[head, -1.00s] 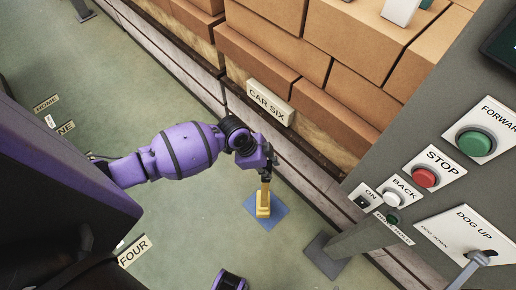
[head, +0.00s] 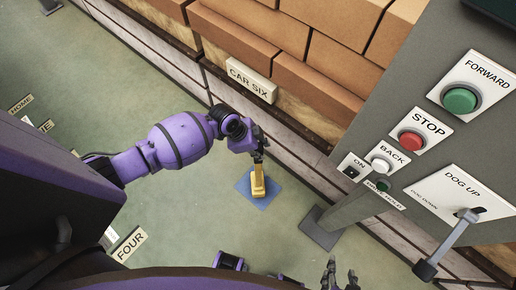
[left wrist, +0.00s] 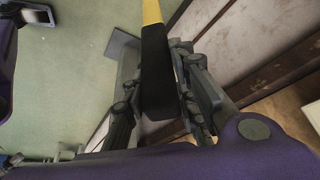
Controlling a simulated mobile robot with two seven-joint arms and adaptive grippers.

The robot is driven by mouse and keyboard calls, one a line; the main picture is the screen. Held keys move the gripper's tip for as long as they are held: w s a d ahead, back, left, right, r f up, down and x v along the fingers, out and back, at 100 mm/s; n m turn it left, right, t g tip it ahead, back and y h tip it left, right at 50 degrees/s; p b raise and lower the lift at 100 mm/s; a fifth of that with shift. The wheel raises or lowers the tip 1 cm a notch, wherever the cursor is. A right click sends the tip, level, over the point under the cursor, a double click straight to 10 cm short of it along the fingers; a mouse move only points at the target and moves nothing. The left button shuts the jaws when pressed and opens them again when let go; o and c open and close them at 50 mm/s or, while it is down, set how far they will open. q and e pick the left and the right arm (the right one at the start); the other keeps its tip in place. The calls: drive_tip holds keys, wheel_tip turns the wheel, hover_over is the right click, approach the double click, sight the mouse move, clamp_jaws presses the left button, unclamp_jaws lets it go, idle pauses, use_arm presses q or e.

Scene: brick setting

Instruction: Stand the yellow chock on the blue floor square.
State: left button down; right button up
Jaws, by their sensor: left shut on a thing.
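The yellow chock (head: 258,184) has a dark handle, which shows large in the left wrist view (left wrist: 158,75) with a strip of yellow above it. My left gripper (head: 259,158) is shut on that handle, above the yellow body. The chock is upright over the blue floor square (head: 243,186), inside its outline in the head view. Whether its base touches the square I cannot tell. My right gripper (head: 340,274) is at the bottom edge, empty, with its fingers apart, away from the chock.
A brick-loaded car with a CAR SIX plate (head: 251,80) stands behind the square. A grey control panel (head: 425,100) with buttons and a DOG UP lever (head: 445,245) is on the right, its post foot (head: 320,228) near the square.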

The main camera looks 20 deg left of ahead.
use_arm(q)
drive_tip(key=c, duration=1.4)
unclamp_jaws()
drive_tip(key=shift+s, duration=0.1)
drive_tip(key=shift+f, duration=0.1)
drive_tip(key=p+v, duration=0.2)
drive_tip(key=v, duration=1)
drive_tip(key=s+d+f+n+t, duration=0.2)
drive_tip(key=s+f+n, duration=0.1)
drive_tip(key=s, duration=0.4)
drive_tip(key=s+d+f+n+t, duration=0.15)
drive_tip(key=s+f+n, duration=0.25)
drive_tip(key=s, duration=0.4)
drive_tip(key=s+a+r+n+t+y, duration=0.1)
drive_tip(key=s+a+n+y, duration=0.1)
drive_tip(key=s, duration=0.4)
drive_tip(key=s+a+r+n+t+y, duration=0.1)
drive_tip(key=s+a+r+n+y, duration=0.1)
drive_tip(key=s, duration=0.4)
drive_tip(key=shift+a+n, duration=0.8)
drive_tip(key=shift+a, duration=0.1)
